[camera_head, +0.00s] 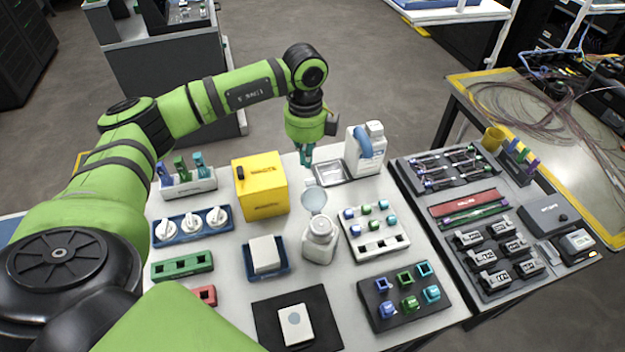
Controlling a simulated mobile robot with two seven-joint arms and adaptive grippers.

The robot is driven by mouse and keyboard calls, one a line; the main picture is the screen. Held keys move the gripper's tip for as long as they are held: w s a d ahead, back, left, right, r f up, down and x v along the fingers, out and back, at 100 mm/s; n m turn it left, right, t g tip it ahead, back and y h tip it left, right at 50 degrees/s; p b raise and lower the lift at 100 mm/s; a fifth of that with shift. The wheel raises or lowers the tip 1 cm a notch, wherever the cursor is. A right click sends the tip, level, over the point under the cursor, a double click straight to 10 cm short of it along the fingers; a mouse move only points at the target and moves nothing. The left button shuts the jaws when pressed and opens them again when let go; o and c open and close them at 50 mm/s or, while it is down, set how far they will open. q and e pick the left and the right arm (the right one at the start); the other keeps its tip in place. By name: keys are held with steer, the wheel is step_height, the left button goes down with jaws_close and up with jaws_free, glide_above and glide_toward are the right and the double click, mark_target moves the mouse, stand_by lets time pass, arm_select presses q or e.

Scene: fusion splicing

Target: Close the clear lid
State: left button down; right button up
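The clear lid (314,199) is a pale, see-through round piece standing up at the back of a small white container (320,240), near the middle of the table. It looks raised, and the container's round top shows in front of it. My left arm reaches in from the left. Its gripper (306,158) points down behind the lid, beside the metal tray, and appears apart from the lid. Its teal fingers look close together, too small to tell if they are open or shut. My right gripper is not in view.
A yellow box (260,186) stands left of the lid, and a metal tray (333,174) and white bottle (366,150) stand behind it. A rack of coloured pieces (373,230) is to the right. A white block on a blue tray (267,274) sits to the left.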

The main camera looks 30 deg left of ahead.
mark_target(310, 179)
arm_select(q)
steer(key=shift+f, duration=0.1)
stand_by(0.4)
steer(key=shift+f+b, duration=1.25)
steer(key=shift+f, duration=0.4)
steer(key=shift+s+d+p, duration=0.4)
steer(key=shift+s+d, duration=0.55)
steer(key=shift+d, duration=0.1)
steer(key=shift+s+d+f+p, duration=0.1)
steer(key=shift+s+d+p, duration=0.15)
steer(key=shift+s+d, duration=0.8)
steer(key=shift+s+d+f+p, duration=0.1)
steer(key=shift+s+d+p, duration=0.15)
steer(key=shift+s+d, duration=0.75)
step_height(310, 179, up, 7)
steer(key=p, duration=0.4)
steer(key=shift+w+d+p, duration=0.15)
steer(key=shift+w+p, duration=0.05)
steer(key=shift+p, duration=0.1)
